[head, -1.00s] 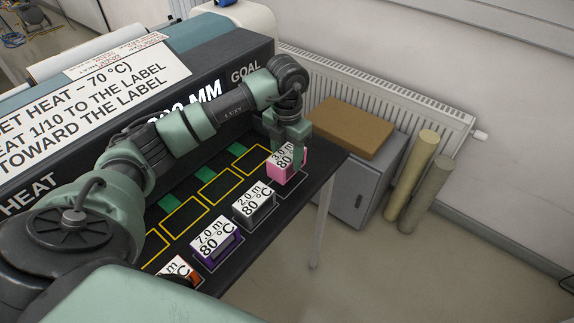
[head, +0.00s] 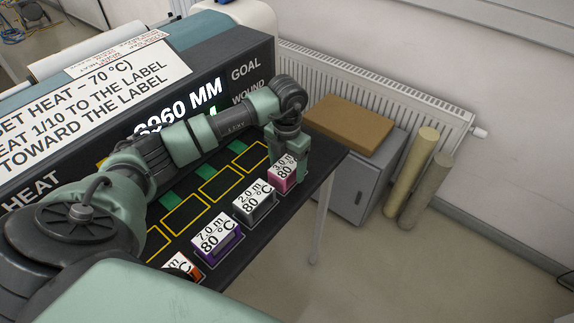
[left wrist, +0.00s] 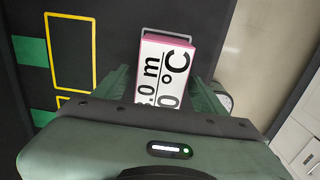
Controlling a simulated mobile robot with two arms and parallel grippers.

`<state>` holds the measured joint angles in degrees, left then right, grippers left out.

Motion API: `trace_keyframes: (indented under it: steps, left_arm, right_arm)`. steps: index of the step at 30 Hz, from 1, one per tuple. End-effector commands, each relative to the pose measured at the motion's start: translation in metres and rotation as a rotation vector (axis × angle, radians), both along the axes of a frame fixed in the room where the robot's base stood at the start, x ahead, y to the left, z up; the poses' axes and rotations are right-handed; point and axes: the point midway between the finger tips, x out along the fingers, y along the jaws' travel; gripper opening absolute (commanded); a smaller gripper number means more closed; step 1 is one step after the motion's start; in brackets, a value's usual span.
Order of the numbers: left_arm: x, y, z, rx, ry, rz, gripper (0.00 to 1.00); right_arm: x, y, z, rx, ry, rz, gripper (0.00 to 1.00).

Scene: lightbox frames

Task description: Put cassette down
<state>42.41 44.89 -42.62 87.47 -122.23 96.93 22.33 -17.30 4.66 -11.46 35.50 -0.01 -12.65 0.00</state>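The pink cassette (head: 282,176), with a white label reading 3.0 m and 80 °C, is at the far right end of the front row on the dark bench. It looks low at its grey-outlined place; whether it rests fully on the surface is hard to tell. My left gripper (head: 292,152) reaches down over it. In the left wrist view the cassette (left wrist: 165,72) lies between the two fingers (left wrist: 163,88), which sit close against its sides. A grey outline shows just past its far edge. My right gripper is not in view.
Grey (head: 255,201), purple (head: 217,235) and orange (head: 183,267) cassettes stand in the same row to the left. Empty yellow-outlined places (head: 221,184) lie behind them. The bench ends just right of the gripper; a cabinet with a brown box (head: 349,126) stands beyond.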

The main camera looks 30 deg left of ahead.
Motion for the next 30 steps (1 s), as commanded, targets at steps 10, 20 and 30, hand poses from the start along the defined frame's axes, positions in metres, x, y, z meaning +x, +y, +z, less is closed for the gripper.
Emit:
trace_keyframes:
  steps: [10, 20, 30]
  left_arm:
    - [0.001, 0.000, 0.015, 0.000, -0.004, -0.001, 0.72]
    - [0.002, 0.000, 0.084, -0.001, -0.007, 0.000, 0.72]
    - [0.000, 0.000, 0.121, 0.000, -0.001, 0.001, 0.72]
  right_arm:
    - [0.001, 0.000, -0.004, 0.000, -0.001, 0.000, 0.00]
    - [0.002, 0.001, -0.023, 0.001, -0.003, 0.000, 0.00]
    - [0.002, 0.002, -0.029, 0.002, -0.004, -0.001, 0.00]
